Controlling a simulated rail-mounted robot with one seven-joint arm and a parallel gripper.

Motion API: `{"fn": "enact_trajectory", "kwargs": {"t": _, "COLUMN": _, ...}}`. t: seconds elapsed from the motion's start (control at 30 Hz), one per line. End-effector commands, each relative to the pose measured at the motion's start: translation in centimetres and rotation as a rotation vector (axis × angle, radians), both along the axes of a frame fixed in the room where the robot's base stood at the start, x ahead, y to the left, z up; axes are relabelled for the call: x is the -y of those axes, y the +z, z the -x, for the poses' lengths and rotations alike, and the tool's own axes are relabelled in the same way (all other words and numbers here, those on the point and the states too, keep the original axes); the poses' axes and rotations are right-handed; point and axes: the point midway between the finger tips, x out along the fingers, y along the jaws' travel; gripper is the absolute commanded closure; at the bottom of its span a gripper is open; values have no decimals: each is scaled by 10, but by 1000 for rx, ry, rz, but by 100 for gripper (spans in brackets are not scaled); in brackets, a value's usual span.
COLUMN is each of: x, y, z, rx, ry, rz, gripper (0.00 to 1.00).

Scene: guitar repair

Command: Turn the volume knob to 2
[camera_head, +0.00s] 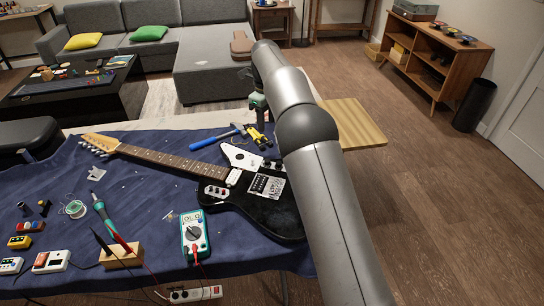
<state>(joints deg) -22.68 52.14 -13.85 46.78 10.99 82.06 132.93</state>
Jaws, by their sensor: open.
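The black electric guitar (275,215) lies on the blue cloth (150,195), its neck pointing to the upper left. My arm (320,170) rises from the bottom right and bends at the top.
Open floor lies right.

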Motion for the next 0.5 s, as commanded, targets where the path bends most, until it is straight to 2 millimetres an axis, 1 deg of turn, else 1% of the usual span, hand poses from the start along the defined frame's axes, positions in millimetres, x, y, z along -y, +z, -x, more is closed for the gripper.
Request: {"fn": "enact_trajectory", "kwargs": {"t": 0.5, "x": 1, "y": -109, "z": 1, "rx": -4, "ry": 2, "rz": 1, "gripper": 57}}
